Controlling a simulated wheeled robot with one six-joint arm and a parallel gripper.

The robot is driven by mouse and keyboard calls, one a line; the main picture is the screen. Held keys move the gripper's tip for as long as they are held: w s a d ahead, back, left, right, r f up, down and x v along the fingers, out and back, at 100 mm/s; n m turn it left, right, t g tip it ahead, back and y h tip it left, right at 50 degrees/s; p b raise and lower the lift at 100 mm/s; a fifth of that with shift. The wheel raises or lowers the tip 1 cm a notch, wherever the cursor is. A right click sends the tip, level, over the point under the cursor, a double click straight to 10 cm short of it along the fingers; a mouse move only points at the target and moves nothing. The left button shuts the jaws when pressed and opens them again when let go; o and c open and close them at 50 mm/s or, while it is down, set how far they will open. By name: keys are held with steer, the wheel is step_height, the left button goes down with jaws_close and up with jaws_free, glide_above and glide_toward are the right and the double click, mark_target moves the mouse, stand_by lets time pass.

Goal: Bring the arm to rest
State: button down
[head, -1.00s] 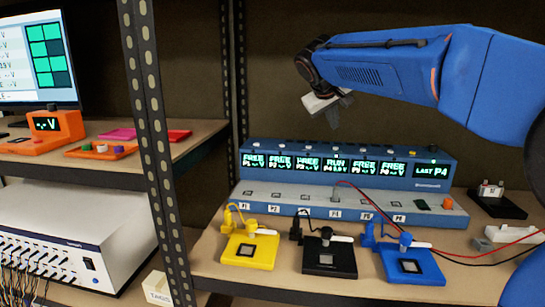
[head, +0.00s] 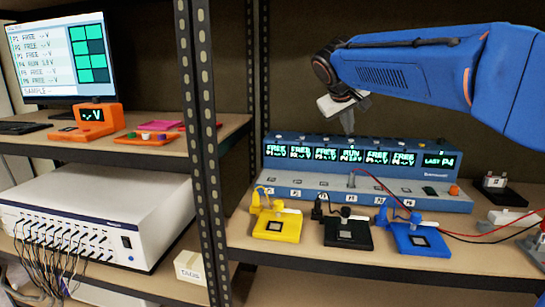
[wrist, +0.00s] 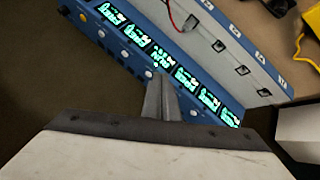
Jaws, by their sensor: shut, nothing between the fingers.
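My gripper (head: 349,122) hangs from the blue arm, pointing down just above the back of the blue multi-display station (head: 376,143). In the wrist view my gripper (wrist: 158,98) shows its fingers together, with nothing held between them. The station's displays (wrist: 160,57) also show in the wrist view, beyond the fingertips. In the head view its screens read mostly FREE, one reads RUN, and the right one reads LAST P4. I cannot tell the exact gap between fingertips and station.
Yellow (head: 274,229), black (head: 347,234) and blue (head: 418,241) fixtures stand on the shelf before the station. Red and black cables run to the right. A metal post (head: 203,150) separates this shelf from one with a monitor (head: 60,58) and a white instrument (head: 100,215).

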steer(key=s+d+f+g+y, duration=0.15)
steer(key=s+f, duration=0.25)
steer(key=s, duration=0.4)
steer(key=s+d+f+m, duration=0.1)
steer(key=s+d+f, duration=0.2)
steer(key=s+f, duration=0.3)
steer(key=s+d+f+g+y, duration=0.1)
steer(key=s+d+f, duration=0.15)
steer(key=s, duration=0.65)
steer(key=s+f+m+y, duration=0.1)
steer(key=s+f+m, duration=0.1)
steer(key=s+f, duration=1.4)
steer(key=shift+s+a+f+y, duration=0.15)
steer(key=shift+s+a+y, duration=0.15)
steer(key=shift+s, duration=0.5)
